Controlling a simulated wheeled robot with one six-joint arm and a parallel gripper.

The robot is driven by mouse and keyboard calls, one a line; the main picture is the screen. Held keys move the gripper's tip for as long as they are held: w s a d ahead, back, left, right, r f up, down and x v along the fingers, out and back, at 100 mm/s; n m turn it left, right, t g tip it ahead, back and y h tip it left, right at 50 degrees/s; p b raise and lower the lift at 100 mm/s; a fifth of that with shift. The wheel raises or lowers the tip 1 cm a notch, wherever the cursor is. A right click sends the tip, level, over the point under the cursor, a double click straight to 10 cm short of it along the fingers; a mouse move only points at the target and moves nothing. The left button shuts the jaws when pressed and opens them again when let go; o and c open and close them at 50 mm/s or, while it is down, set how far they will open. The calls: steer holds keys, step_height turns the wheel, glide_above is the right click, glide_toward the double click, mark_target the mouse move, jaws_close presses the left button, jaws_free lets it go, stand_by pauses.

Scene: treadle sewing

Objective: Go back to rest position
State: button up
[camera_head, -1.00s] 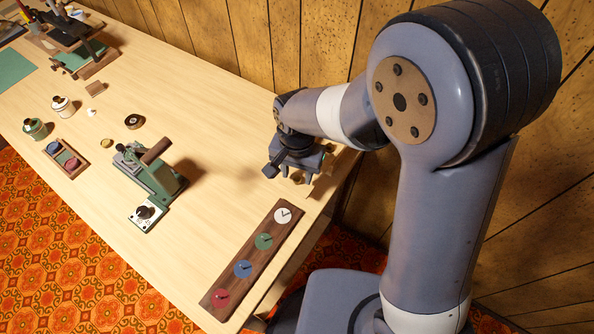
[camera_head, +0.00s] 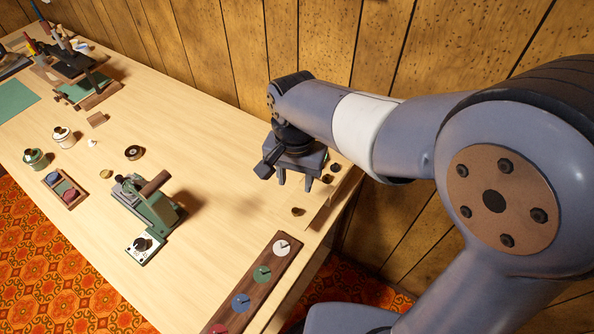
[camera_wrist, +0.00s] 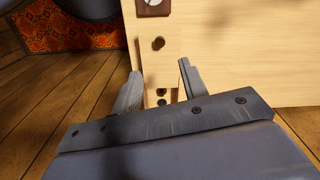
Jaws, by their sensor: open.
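My gripper (camera_head: 294,180) hangs from my bent arm over the right end of the pale wooden table (camera_head: 215,140), near the wall. Its two fingers are apart and nothing is between them as a held thing. In the wrist view my gripper (camera_wrist: 160,84) shows the same spread fingers over a pale strip (camera_wrist: 158,60) at the table's end.
A wooden strip with coloured dials (camera_head: 252,291) lies near the table's front right. A green device with a handle (camera_head: 147,205) stands left of it. A small tray with spools (camera_head: 64,190) is farther left. Wood-panelled wall (camera_head: 215,45) rises behind.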

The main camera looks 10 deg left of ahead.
mark_target(296, 210)
step_height(296, 210, down, 10)
steer(key=shift+f, duration=0.25)
steer(key=w, duration=0.1)
steer(key=w+d, duration=0.1)
steer(key=w, duration=0.1)
steer(key=shift+w+f, duration=0.15)
steer(key=shift+w+d, duration=0.3)
steer(key=shift+w, duration=0.35)
